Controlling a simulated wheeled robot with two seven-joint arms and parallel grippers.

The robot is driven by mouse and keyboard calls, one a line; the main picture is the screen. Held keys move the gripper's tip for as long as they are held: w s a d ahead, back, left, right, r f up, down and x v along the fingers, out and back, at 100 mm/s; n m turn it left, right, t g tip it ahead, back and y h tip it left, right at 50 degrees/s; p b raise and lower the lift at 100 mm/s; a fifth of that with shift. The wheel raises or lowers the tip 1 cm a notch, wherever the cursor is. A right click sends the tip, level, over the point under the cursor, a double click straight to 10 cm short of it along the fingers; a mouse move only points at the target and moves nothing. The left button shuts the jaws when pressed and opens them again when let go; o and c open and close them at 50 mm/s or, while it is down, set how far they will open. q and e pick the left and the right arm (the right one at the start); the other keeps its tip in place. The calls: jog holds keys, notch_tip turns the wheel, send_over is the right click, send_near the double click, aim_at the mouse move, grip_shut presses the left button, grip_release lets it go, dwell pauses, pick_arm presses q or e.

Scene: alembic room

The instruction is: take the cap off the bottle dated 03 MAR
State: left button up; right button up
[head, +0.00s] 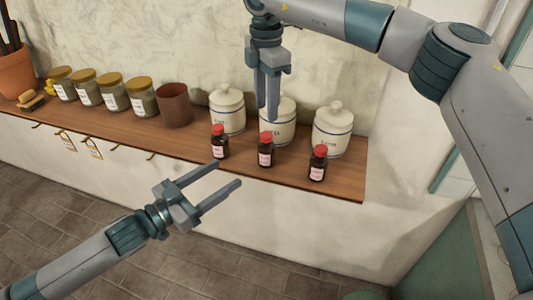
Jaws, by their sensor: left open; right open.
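Three small brown bottles with red caps and pale labels stand upright near the shelf's front edge: a left bottle (220,147), a middle bottle (266,153) and a right bottle (318,166). All three caps are on. The label dates are too small to read, so I cannot tell which is dated 03 MAR. My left gripper (228,173) is open and empty, its fingers pointing toward the shelf just below the left and middle bottles in the picture. My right gripper (267,112) is open and empty, pointing down above the middle bottle's cap, in front of the middle canister.
Behind the bottles stand white lidded canisters: left (227,110), middle (283,122) and right (332,131). Further left on the wooden shelf (120,126) are a brown pot (174,104), several gold-lidded jars (112,92) and a terracotta pot (14,75). Tags hang from hooks below.

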aim_at(260, 152)
pick_arm(q)
jog(key=x, duration=1.6)
jog(key=shift+w+d, duration=0.15)
jog(key=shift+w, duration=0.05)
grip_shut()
pick_arm(e)
jog(key=shift+m, duration=2.3)
jog(key=shift+f, duration=0.2)
jog(key=shift+f, duration=3.85)
